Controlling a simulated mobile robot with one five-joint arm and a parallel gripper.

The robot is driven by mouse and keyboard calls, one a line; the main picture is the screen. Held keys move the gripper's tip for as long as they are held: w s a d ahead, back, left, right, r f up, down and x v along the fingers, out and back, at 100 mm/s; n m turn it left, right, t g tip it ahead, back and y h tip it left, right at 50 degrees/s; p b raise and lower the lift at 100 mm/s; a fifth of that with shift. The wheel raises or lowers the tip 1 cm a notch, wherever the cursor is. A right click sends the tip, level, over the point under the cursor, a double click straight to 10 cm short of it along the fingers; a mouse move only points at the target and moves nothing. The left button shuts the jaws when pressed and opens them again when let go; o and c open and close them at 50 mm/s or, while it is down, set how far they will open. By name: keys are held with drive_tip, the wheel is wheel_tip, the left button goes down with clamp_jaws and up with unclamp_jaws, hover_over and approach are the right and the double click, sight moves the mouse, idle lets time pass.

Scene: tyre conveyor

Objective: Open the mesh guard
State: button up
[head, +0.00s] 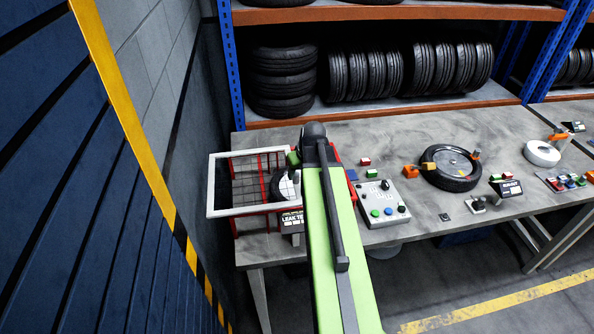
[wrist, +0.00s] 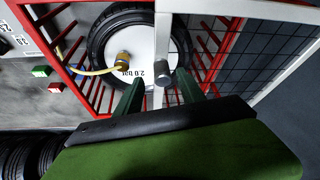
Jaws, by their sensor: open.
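The mesh guard, a white frame with dark mesh, shows at the left of the table in the head view (head: 212,185) and at the right in the wrist view (wrist: 303,62). Its near bar, with a dark grey knob (wrist: 162,77), crosses the tyre (wrist: 101,60). The mesh lies to the right of this bar; the tyre's left part is uncovered by it. My gripper (wrist: 160,85) is open, its green fingers on either side of the knob. Contact with the knob cannot be told. In the head view my arm hides much of the gripper.
A red barred cage (head: 237,222) surrounds the tyre. Right of my arm are a button panel (head: 381,212) and another tyre (head: 450,184) on the grey table. A tyre shelf (head: 400,104) stands behind, and a wall (head: 186,110) is close on the left.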

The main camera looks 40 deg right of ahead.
drive_tip(key=p+v, duration=1.1)
drive_tip(key=v, duration=0.3)
drive_tip(key=w+a+f+n+g+y, duration=0.1)
drive_tip(key=w+a+g, duration=0.1)
drive_tip(key=a, duration=1.3)
drive_tip(key=w+a+f+n+g, duration=0.1)
drive_tip(key=w+a, duration=0.1)
drive_tip(key=a, duration=1.4)
wheel_tip(320, 180, down, 22)
drive_tip(key=s+a+g+b, duration=0.1)
drive_tip(key=s+b, duration=0.2)
drive_tip(key=b, duration=1.9)
drive_tip(key=shift+a+f, duration=0.15)
drive_tip(key=shift+a, duration=0.05)
